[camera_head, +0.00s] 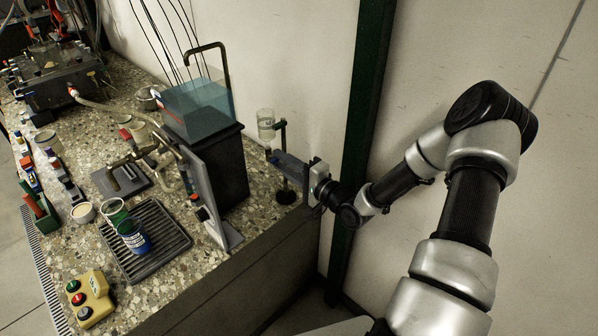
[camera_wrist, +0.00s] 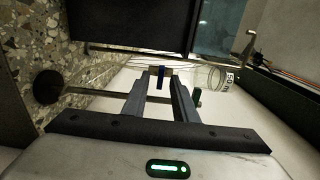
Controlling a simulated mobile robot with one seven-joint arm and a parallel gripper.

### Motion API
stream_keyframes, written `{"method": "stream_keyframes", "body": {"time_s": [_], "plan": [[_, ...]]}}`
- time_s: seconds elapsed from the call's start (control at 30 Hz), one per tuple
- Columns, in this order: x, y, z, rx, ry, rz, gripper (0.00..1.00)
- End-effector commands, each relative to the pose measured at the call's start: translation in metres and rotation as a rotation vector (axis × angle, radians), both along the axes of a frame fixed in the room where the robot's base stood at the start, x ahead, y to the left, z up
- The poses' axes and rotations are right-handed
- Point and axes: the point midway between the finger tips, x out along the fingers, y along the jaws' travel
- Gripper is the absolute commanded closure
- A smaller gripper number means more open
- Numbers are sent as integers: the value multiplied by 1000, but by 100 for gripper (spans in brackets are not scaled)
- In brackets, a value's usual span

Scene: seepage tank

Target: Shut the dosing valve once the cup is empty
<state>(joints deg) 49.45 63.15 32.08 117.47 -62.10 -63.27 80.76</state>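The dosing cup (camera_head: 266,122) is a small clear vessel with a white label, held on a stand by the wall; whether it holds liquid is too small to tell. It also shows in the wrist view (camera_wrist: 210,78), right of my fingertips. My gripper (camera_head: 278,158) reaches level from the right to just below the cup. In the wrist view its fingers (camera_wrist: 161,78) are apart. A small brass piece with a blue lever (camera_wrist: 161,83), apparently the dosing valve, shows between the fingertips; I cannot tell whether they touch it.
The stand's round dark base (camera_head: 286,192) is on the speckled bench below my gripper. A tank of bluish water (camera_head: 198,108) on a black block stands left of it. An upright grey panel (camera_head: 205,195) is in front. A green post (camera_head: 362,110) rises behind my arm.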

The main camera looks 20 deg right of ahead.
Motion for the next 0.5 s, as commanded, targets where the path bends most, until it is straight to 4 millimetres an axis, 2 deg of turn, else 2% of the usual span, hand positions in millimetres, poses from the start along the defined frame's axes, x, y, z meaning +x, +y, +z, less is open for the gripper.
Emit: {"method": "stream_keyframes", "body": {"time_s": [0.17, 0.5], "plan": [[-25, -16, 0, -1, 3, -4, 74], [-98, -58, 0, -1, 3, -5, 74]]}}
